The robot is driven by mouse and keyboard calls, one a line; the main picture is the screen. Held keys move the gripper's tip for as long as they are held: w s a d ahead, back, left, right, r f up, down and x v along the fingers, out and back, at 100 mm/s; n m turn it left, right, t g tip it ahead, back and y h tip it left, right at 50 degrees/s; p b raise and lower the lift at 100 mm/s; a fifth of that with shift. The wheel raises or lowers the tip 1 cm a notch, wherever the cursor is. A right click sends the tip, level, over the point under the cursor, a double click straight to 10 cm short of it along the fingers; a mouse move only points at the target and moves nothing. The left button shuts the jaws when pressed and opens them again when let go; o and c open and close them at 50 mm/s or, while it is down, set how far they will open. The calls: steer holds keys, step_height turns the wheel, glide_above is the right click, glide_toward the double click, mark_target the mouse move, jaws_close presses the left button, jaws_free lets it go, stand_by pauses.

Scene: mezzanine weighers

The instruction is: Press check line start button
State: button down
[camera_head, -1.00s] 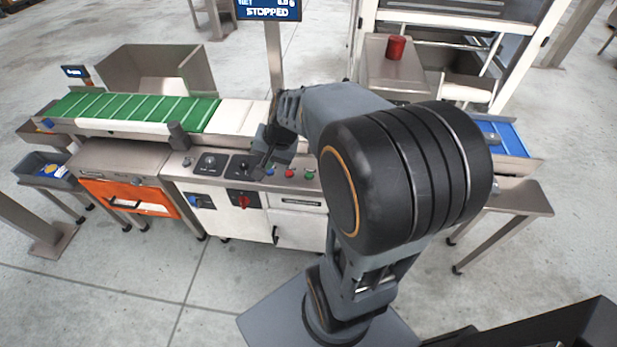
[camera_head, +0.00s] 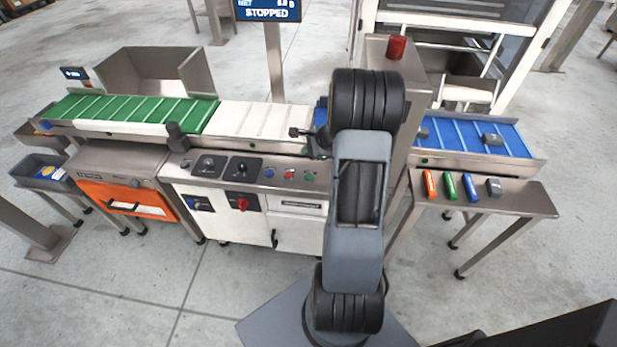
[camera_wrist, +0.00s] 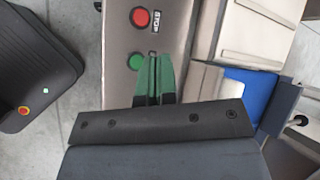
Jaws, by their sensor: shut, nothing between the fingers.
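The control panel (camera_head: 262,187) carries a blue, a red and a green button in a row. The green button (camera_head: 309,177) is at the right of the row; it also shows in the wrist view (camera_wrist: 136,62). The red button (camera_wrist: 140,17), beside a STOP label, is above it there. In the wrist view my gripper (camera_wrist: 154,56) is shut and empty, its green-tinted fingertips just right of the green button. I cannot tell whether they touch the panel. The display (camera_head: 268,10) reads STOPPED.
A green belt (camera_head: 130,108), white section (camera_head: 262,121) and blue belt (camera_head: 470,133) run behind the panel. A steel cabinet with a red beacon (camera_head: 397,47) stands close to my arm. A side table (camera_head: 520,197) at right holds several small coloured items. The floor in front is clear.

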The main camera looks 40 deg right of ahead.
mark_target(308, 177)
steer(key=shift+f, duration=0.1)
step_height(308, 177, down, 9)
steer(key=b, duration=0.7)
steer(key=shift+r, duration=0.2)
steer(key=shift+f, duration=0.1)
stand_by(1.7)
steer(key=shift+f+b, duration=0.3)
steer(key=shift+b, duration=0.25)
